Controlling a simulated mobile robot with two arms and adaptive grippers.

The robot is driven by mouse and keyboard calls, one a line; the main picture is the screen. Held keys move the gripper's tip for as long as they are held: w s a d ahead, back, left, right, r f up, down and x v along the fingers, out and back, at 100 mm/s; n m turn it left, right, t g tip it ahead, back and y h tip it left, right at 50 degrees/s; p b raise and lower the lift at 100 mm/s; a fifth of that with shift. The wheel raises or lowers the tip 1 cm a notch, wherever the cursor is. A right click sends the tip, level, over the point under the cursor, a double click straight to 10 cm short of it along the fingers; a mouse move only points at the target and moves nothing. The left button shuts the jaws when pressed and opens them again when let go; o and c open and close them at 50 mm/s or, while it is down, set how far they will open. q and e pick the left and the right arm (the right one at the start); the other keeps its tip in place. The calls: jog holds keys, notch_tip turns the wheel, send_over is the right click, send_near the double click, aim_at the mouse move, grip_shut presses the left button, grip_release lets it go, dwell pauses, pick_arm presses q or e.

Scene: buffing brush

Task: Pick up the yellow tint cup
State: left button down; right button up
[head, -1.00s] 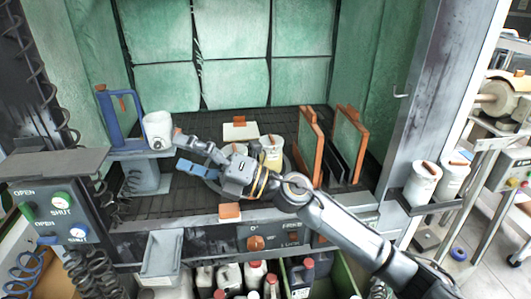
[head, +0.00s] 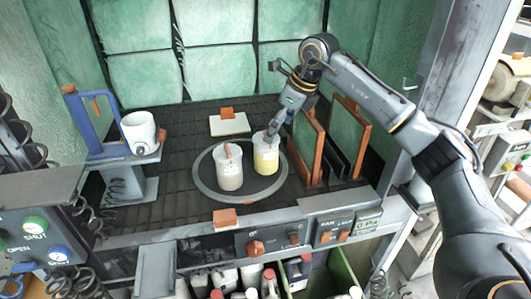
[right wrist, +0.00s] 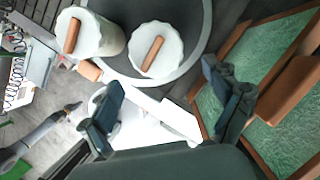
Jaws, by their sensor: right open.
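The yellow tint cup (head: 266,158) stands upright on the round grey plate (head: 207,187), with pale yellow contents. A similar cup with greyish-pink contents (head: 229,172) stands to its left. My right gripper (head: 273,132) is at the upper right of the yellow cup, close to its rim; I cannot tell if they touch. In the right wrist view the open fingers (right wrist: 168,106) have no cup between them. Two pale cups with orange-brown sticks lie beyond them; the one nearer the orange frames (right wrist: 155,52) appears to be the yellow cup. My left gripper is not in view.
Orange-framed green panels (head: 305,145) stand close on the right of the cup. A white pad with an orange block (head: 229,125) lies behind. A white mug-like container (head: 139,132) and a blue stand (head: 88,128) are at left. The dark mat left of the plate is clear.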

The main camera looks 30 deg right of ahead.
aim_at(266, 148)
jog(key=x, duration=0.3)
jog(key=shift+w+a+f, duration=0.1)
jog(key=shift+w+f, duration=0.05)
jog(key=shift+w+a+f+p, duration=0.2)
jog(key=shift+f+p, duration=0.3)
jog(key=shift+p, duration=0.2)
jog(key=p+x, duration=0.1)
jog(key=x, duration=0.2)
jog(key=shift+w+a+f, duration=0.15)
jog(key=shift+f, duration=0.1)
jog(key=shift+w+f, duration=0.1)
jog(key=shift+f, duration=0.25)
jog(key=c, duration=1.4)
